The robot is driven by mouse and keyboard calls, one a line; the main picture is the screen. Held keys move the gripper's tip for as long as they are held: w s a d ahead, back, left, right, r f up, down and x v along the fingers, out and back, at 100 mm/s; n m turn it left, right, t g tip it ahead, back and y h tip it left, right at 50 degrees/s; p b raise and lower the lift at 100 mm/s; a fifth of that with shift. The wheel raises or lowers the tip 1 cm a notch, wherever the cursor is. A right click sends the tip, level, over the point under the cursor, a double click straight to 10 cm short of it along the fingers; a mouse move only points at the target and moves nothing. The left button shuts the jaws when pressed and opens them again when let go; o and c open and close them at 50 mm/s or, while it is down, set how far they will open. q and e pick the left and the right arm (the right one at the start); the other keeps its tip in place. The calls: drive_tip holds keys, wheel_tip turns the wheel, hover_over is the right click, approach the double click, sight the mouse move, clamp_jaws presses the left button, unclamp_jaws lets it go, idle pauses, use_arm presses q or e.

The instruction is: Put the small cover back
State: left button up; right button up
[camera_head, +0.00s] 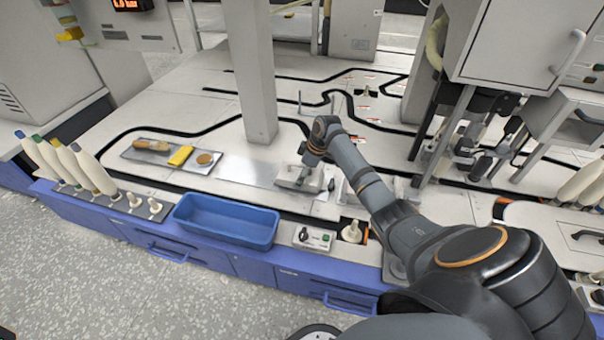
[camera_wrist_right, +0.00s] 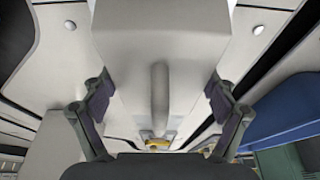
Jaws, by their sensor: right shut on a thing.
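The small cover (camera_head: 290,176) is a pale grey, box-like piece under my right gripper (camera_head: 312,178), at the middle of the bench in the head view. In the right wrist view the cover (camera_wrist_right: 125,45) fills the centre, with a raised ridge down its middle. My right gripper (camera_wrist_right: 158,95) has one dark finger pad at each side of the cover and is shut on it. The cover's underside is hidden, so I cannot tell whether it touches the bench. My left gripper is not in view.
A blue tray (camera_head: 226,221) lies at the bench's front edge, beside a small switch box (camera_head: 313,238). A grey pillar (camera_head: 252,75) rises behind. A metal plate (camera_head: 140,159) holds a brush, a yellow block and a round brown piece. A machine cabinet (camera_head: 520,45) stands at right.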

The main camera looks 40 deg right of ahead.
drive_tip(key=shift+f, duration=0.35)
drive_tip(key=o, duration=1.4)
drive_tip(key=shift+c, duration=0.2)
drive_tip(key=shift+r, duration=0.1)
drive_tip(key=v, duration=1.2)
